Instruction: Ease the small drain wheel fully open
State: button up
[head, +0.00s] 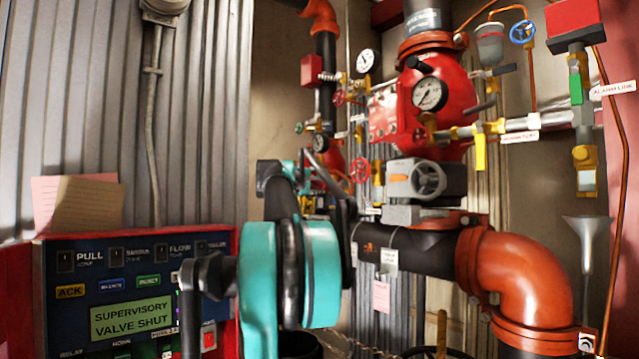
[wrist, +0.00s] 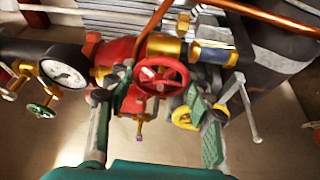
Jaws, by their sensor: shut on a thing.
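A small red handwheel (wrist: 165,74) faces the wrist camera, mounted on pipework with brass fittings. My gripper (wrist: 158,88) has one finger on each side of this wheel and appears shut on its rim; the exact contact is hard to see. The right finger's green pads show close to a yellow wheel (wrist: 184,118). In the head view my teal and black arm reaches in towards the valves and hides most of my gripper. I cannot tell which wheel there is the held one. No label for the drain wheel is readable.
A green handwheel (wrist: 42,110) and a white gauge (wrist: 64,76) are on the left in the wrist view. In the head view, a large orange elbow pipe (head: 530,280) stands right, a control panel (head: 125,300) left, and a grey-wheeled valve (head: 428,180) near the middle.

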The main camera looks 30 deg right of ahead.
jog(key=shift+n, duration=0.6)
jog(key=shift+y, duration=0.3)
jog(key=o, duration=1.2)
jog(key=shift+c, duration=0.2)
jog(key=v, duration=1.2)
